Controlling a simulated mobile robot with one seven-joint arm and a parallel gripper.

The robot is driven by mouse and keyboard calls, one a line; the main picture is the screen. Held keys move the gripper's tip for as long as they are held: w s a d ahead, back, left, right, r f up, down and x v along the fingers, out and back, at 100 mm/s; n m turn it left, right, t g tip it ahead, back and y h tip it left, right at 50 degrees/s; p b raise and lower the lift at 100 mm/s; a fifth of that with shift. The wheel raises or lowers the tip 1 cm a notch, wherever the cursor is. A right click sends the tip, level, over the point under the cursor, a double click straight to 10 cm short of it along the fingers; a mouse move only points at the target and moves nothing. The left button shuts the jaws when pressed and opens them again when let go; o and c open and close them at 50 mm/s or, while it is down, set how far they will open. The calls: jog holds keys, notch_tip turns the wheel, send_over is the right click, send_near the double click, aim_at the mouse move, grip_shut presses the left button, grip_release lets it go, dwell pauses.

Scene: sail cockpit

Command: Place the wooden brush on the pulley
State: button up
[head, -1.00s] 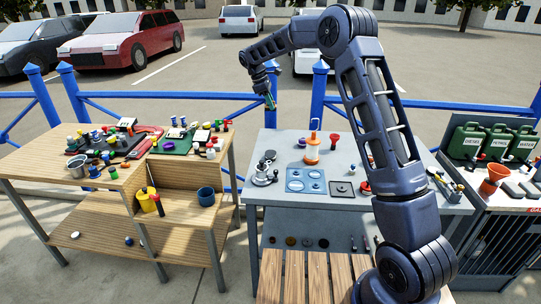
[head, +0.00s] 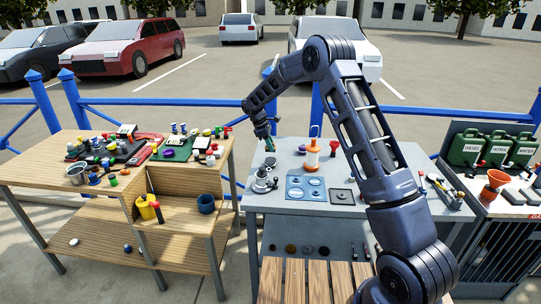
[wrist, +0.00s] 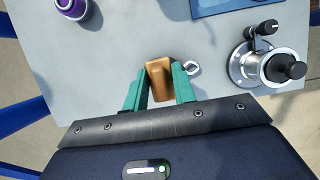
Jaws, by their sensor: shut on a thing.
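My gripper (wrist: 158,90) has green fingers shut on a brown wooden block, which I take as the wooden brush (wrist: 159,76). In the head view my gripper (head: 269,146) is low over the back left part of the grey table (head: 262,207), and the brush cannot be made out there. A small shiny metal ring (wrist: 193,68) shows just right of the fingers in the wrist view; I cannot tell whether it belongs to the pulley. No pulley is clearly identifiable. A silver winch-like fitting with a black knob (wrist: 268,66) stands to the right, also in the head view (head: 264,181).
A purple item (wrist: 72,6) lies at the wrist view's upper left. A cluttered wooden bench (head: 40,170) stands left, fuel cans (head: 467,147) right.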

aim_at(270, 161)
jog(key=shift+f, duration=2.65)
jog(key=shift+f, duration=0.1)
jog(key=o, duration=1)
jog(key=v, duration=1.2)
jog(key=shift+d, duration=0.1)
